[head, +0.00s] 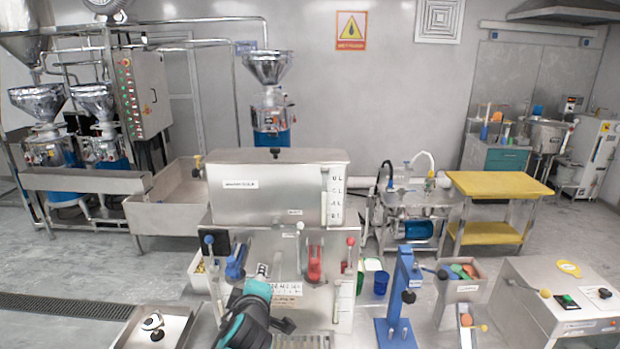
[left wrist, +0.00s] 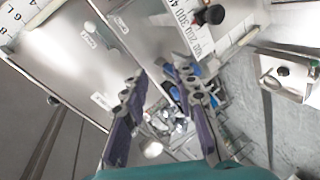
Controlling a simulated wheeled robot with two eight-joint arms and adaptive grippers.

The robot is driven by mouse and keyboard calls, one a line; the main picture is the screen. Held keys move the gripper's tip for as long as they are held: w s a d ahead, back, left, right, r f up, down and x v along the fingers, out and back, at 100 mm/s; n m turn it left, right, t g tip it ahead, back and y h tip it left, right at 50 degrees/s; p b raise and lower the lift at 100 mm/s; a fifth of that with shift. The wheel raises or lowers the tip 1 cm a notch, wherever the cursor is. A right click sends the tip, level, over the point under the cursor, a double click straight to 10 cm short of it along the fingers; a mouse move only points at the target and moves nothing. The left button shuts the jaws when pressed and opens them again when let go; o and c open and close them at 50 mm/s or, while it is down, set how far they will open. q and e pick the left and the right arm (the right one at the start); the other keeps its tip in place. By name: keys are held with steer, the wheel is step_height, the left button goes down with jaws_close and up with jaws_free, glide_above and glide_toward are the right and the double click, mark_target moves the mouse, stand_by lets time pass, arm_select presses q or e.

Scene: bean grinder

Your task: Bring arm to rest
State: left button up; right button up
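My left arm (head: 243,325), teal and dark grey, comes in at the bottom of the head view, left of centre, in front of a steel machine (head: 270,180). In the left wrist view my left gripper (left wrist: 156,74) has its two dark, purple-sided fingers spread apart, with nothing held between them. Steel panels and small parts of the machine show past the fingers. In the head view the fingers are hard to make out, and I cannot tell how close they are to the machine front. My right gripper is in neither view.
A blue lever (head: 237,262) and a red lever (head: 314,264) are on the machine's front. A blue stand (head: 402,300) is to the right, and a steel box with buttons (head: 550,310) is at far right. A steel tray (head: 180,325) is left of my arm.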

arm_select(q)
steer(key=s+a+f+m+g+h+b, duration=0.1)
steer(key=s+f+m+b, duration=0.4)
steer(key=s+f, duration=0.6)
steer(key=s+a+f+m+g+b, duration=0.3)
steer(key=s+f+m+g+b, duration=0.2)
steer(key=s+f+m, duration=0.5)
step_height(320, 180, down, 4)
steer(key=shift+s+a+r+g+h, duration=0.25)
steer(key=shift+s+g+h, duration=0.15)
steer(key=shift+s, duration=0.8)
